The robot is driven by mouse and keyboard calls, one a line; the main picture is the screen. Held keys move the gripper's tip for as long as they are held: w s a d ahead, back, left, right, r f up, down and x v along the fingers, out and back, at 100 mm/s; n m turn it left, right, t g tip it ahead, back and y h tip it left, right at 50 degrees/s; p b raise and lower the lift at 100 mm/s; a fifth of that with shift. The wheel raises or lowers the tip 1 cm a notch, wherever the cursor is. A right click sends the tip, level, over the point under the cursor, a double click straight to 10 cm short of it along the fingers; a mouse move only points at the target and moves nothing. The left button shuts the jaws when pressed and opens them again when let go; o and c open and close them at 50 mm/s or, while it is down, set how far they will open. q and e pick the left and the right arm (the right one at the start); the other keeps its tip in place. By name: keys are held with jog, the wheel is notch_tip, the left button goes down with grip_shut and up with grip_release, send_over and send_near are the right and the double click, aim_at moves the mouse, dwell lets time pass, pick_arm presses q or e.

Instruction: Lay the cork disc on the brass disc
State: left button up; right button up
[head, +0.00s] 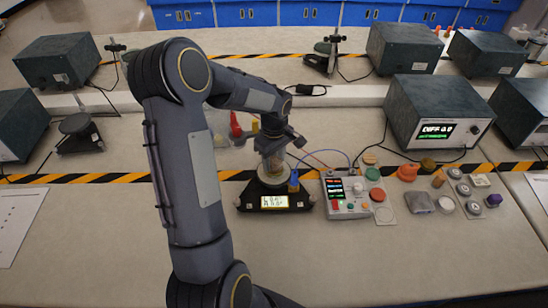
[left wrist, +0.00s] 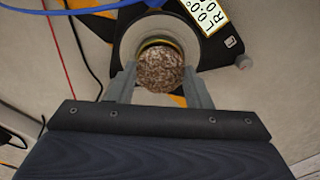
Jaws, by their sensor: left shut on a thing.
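My left gripper (head: 272,165) reaches down over a black instrument with a round pale plate (head: 247,193) and a lit display. In the left wrist view the gripper (left wrist: 160,82) is shut on the cork disc (left wrist: 161,71), a speckled brown round held between the two grey fingers. Behind the cork, a thin yellow rim of the brass disc (left wrist: 157,42) shows above the pale plate (left wrist: 128,48). The cork hides most of the brass disc. I cannot tell whether the two discs touch. My right gripper is not in view.
A control box (head: 347,195) with buttons and cables stands close to the right of the instrument. Several small discs and samples lie farther right, before a green-display meter (head: 437,115). The front of the bench is clear at centre right.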

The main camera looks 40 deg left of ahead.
pick_arm(q)
jog(key=shift+f+b, duration=0.55)
dwell(0.7)
jog(key=o, duration=1)
jog(key=shift+r, duration=0.15)
jog(key=shift+r+p, duration=2.25)
jog(key=shift+r, duration=1.15)
